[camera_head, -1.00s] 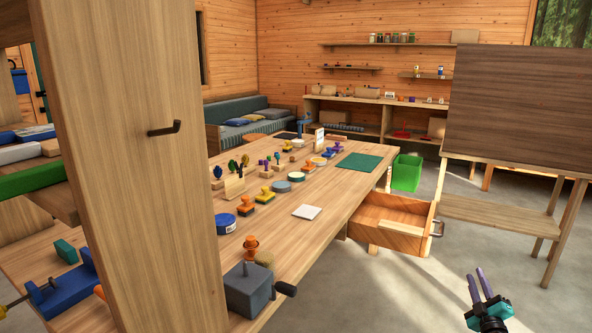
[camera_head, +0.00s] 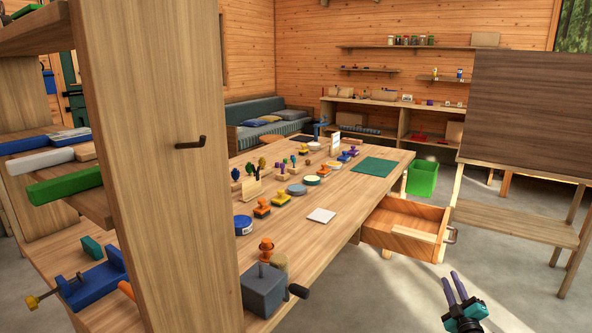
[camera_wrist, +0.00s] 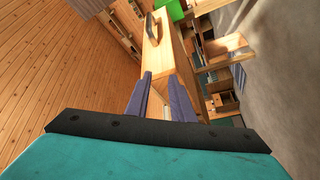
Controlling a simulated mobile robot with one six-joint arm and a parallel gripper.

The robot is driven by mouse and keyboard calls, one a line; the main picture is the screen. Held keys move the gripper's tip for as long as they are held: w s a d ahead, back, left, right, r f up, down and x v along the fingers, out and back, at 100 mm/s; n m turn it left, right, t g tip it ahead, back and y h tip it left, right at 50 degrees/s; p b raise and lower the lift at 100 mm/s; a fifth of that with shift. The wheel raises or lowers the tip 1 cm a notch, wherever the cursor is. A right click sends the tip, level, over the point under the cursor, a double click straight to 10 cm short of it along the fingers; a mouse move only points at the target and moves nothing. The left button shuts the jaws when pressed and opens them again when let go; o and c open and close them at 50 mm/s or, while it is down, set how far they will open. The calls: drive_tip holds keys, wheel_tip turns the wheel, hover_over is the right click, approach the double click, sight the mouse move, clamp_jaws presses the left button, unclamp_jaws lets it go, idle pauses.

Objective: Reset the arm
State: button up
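My gripper (camera_head: 451,278) is at the lower right of the head view, over the bare floor and in front of the pulled-out drawer (camera_head: 398,243). Its two purple fingers stand apart with nothing between them. In the wrist view my gripper (camera_wrist: 160,77) also shows a gap between the fingers, with the wooden drawer behind it. The drawer's metal handle (camera_wrist: 152,27) shows beyond the fingertips, apart from them. Most of my arm is out of view.
A long workbench (camera_head: 335,226) holds stamps, a blue tin (camera_head: 243,225) and a grey vise-like block (camera_head: 264,290). A tall wooden cabinet (camera_head: 165,210) stands close at left. A green bin (camera_head: 422,180) and a board stand (camera_head: 520,110) are at right. Floor is clear at lower right.

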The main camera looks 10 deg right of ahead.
drive_tip(key=w+a+f+y+p, duration=0.1)
drive_tip(key=w+a+f+p, duration=0.15)
drive_tip(key=a, duration=0.45)
drive_tip(key=w+a+f+g+y+p, duration=0.15)
drive_tip(key=w+a, duration=0.25)
drive_tip(key=a, duration=0.4)
drive_tip(key=w+a+f+t+y+p, duration=0.1)
drive_tip(key=w+a+f+y, duration=0.15)
drive_tip(key=a, duration=0.45)
drive_tip(key=s+a+f+m+g+p, duration=0.25)
drive_tip(key=a+f+g+p, duration=0.3)
drive_tip(key=a+f, duration=0.85)
drive_tip(key=s+a+f+m+g+p, duration=0.1)
drive_tip(key=s+a+f+g, duration=0.35)
drive_tip(key=s, duration=0.45)
drive_tip(key=s+a+f+m+g+p, duration=0.1)
drive_tip(key=s+a+f+g, duration=0.4)
drive_tip(key=s, duration=0.4)
drive_tip(key=s+a+m+g, duration=0.1)
drive_tip(key=s+g, duration=0.3)
drive_tip(key=s, duration=0.7)
drive_tip(key=s+a+m+g+y, duration=0.1)
drive_tip(key=s+g, duration=0.4)
drive_tip(key=s, duration=0.5)
drive_tip(key=shift+s+a+r+m, duration=0.4)
drive_tip(key=shift+a+m, duration=0.35)
drive_tip(key=shift+a, duration=0.5)
